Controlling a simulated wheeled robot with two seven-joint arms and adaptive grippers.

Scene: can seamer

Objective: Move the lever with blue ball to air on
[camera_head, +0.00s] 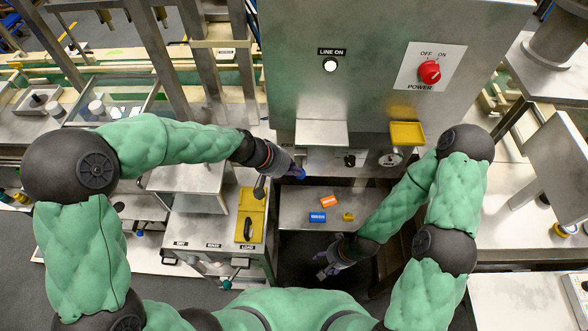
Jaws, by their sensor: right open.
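The blue ball (301,174) of the lever shows as a small blue patch at the tip of my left gripper, below the front of the large grey cabinet. The lever's arm and any air on marking are hidden or too small to make out. My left gripper (291,171) reaches in from the left, with its fingertips at the ball. I cannot tell whether the fingers are closed around the ball or only beside it. My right gripper (325,266) is open and empty, low in front of the small metal shelf.
The grey cabinet (370,75) carries a LINE ON light (330,65) and a red POWER knob (429,72). A gauge (390,159) and black knob (350,160) sit below. Orange (330,201), blue (317,217) and yellow (348,216) pieces lie on the shelf (290,205).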

